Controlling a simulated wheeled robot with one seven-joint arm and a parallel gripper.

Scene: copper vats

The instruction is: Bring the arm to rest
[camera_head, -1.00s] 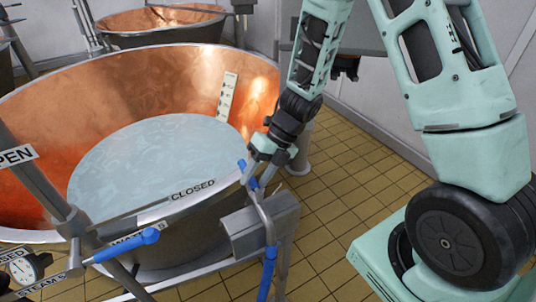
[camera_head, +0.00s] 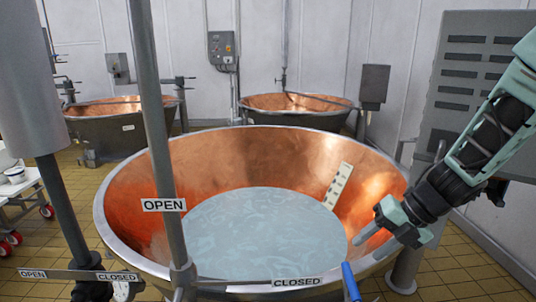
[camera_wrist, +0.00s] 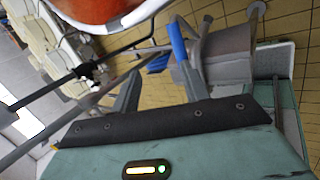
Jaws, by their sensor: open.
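My gripper (camera_head: 365,247) is at the right of the head view, over the right front rim of the large copper vat (camera_head: 130,215). Its two fingers are apart and I see nothing held between them. In the wrist view my gripper (camera_wrist: 158,72) has its fingers spread, with blue handles (camera_wrist: 178,42) beyond them. My arm slants down to it from the right edge. A blue-handled lever (camera_head: 350,281) stands at the bottom of the head view, below the gripper and apart from it.
Pale liquid (camera_head: 265,232) fills the vat, with a measuring strip (camera_head: 339,186) on its wall. A CLOSED sign (camera_head: 296,282) is at the front rim. A grey cabinet (camera_head: 455,75) stands behind my arm.

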